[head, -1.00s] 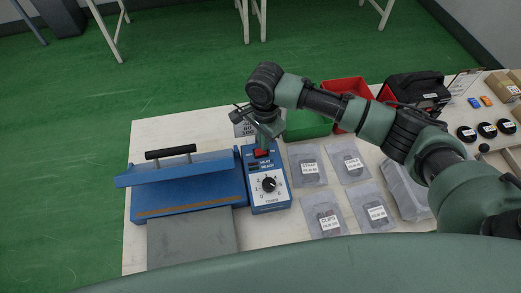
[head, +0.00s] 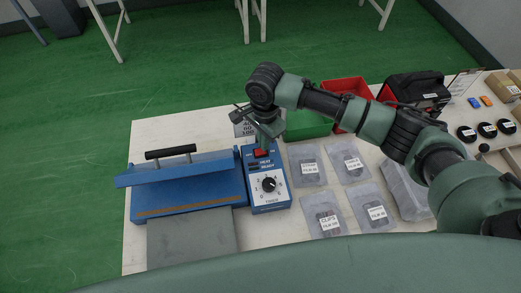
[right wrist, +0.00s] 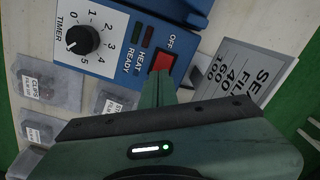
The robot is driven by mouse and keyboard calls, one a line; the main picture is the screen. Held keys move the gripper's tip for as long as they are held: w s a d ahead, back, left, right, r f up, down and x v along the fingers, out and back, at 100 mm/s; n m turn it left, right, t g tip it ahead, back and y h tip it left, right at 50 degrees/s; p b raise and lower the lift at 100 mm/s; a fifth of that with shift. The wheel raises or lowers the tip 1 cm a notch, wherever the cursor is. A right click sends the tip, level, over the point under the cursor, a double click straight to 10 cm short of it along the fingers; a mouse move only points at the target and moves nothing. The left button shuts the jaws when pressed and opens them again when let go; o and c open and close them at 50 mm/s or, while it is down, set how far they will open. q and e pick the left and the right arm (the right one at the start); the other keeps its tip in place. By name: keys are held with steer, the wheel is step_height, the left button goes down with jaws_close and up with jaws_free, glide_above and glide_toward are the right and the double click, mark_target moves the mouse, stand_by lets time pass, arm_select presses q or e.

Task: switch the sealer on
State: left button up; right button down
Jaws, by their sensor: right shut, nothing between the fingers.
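The sealer (head: 190,190) is a blue machine with a black-handled bar at the left of the table. Its blue control box (head: 283,195) stands at its right side. The box carries a timer dial (head: 268,184), also seen in the right wrist view (right wrist: 82,40), and a red switch (head: 262,152). The switch shows in the right wrist view (right wrist: 162,62), next to the word OFF. The heat and ready lamps look dark. My right gripper (head: 264,140) is shut and empty, its fingertips (right wrist: 157,82) right at the switch. Whether they touch it is unclear. My left gripper is out of view.
A printed card (right wrist: 243,75) stands behind the control box. Several labelled bags (head: 308,166) lie to its right. A green bin (head: 306,126) and a red bin (head: 349,88) stand at the back. A grey plate (head: 190,238) lies in front of the sealer.

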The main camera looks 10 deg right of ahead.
steer(key=shift+s+f, duration=0.1)
steer(key=shift+f, duration=0.9)
stand_by(0.3)
step_height(320, 180, up, 7)
steer(key=p, duration=0.9)
steer(key=shift+r, duration=0.1)
stand_by(0.5)
